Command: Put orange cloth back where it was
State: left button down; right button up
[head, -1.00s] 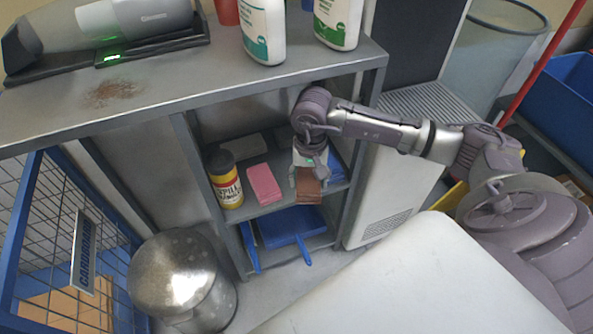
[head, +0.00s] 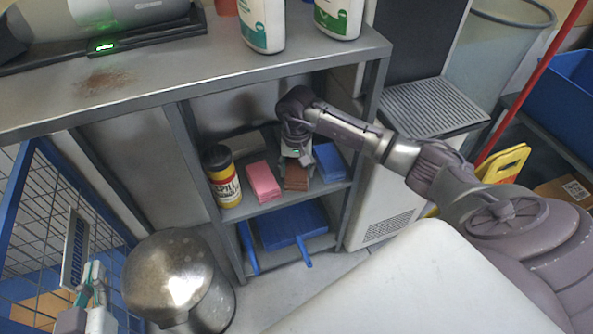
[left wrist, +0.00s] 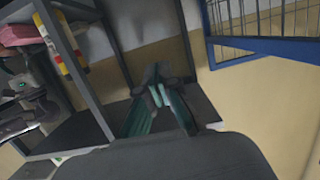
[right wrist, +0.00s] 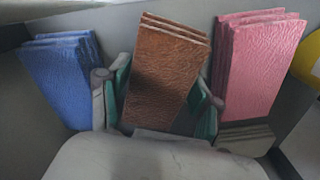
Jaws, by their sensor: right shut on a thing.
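The orange cloth (head: 296,178) is a folded, brown-orange stack on the middle shelf level. My right gripper (head: 296,158) reaches into the shelf and is shut on it. In the right wrist view, the orange cloth (right wrist: 165,75) sits between the two fingers (right wrist: 160,105). It stands between the pink cloth stack (head: 263,182) and the blue cloth stack (head: 329,162). I cannot tell whether it touches the shelf board. My left gripper (head: 92,290) is at the lower left by the wire cage, away from the cloths; its finger gap is unclear.
A yellow-labelled canister (head: 223,178) stands left of the pink stack. A blue dustpan (head: 290,228) lies on the level below. A metal bin (head: 175,280) stands before the shelf. Bottles (head: 262,22) stand on the top, and a blue wire cage (head: 25,215) is at left.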

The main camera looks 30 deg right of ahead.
pick_arm(q)
jog(key=shift+r, duration=0.3)
jog(key=shift+w+d+r+t, duration=0.1)
jog(key=shift+t, duration=0.2)
pick_arm(e)
jog(key=shift+f, duration=0.1)
jog(key=o, duration=1.1)
pick_arm(q)
jog(key=shift+r, duration=0.25)
